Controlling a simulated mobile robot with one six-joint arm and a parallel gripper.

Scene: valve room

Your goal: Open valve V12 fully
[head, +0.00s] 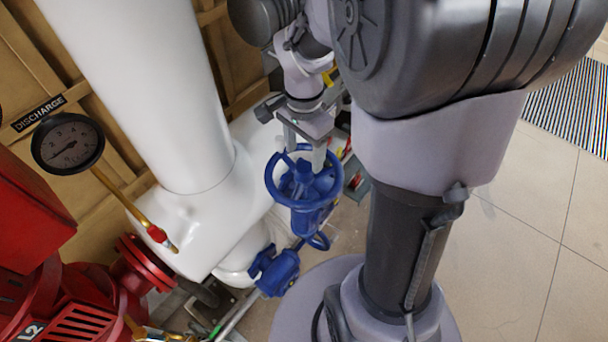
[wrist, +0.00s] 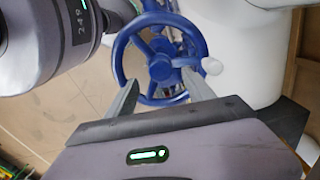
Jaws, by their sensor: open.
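A blue valve with a round spoked handwheel (head: 277,187) stands beside the white pipe in the head view. The handwheel also shows in the wrist view (wrist: 120,45), with its hub and spokes facing the camera and a pale knob on the rim at right. No V12 label is legible on it. My gripper (head: 304,158) is at the wheel from above, with its fingers apart. In the wrist view my gripper (wrist: 160,82) has its two fingertips near the lower part of the rim. Whether they touch the wheel I cannot tell.
A large white pipe (head: 155,90) stands left of the valve. A gauge (head: 68,143) below a DISCHARGE sign (head: 38,113) and red machinery (head: 60,300) are at far left. Another small blue valve part (head: 276,272) sits low. Tiled floor (head: 510,240) is free at right.

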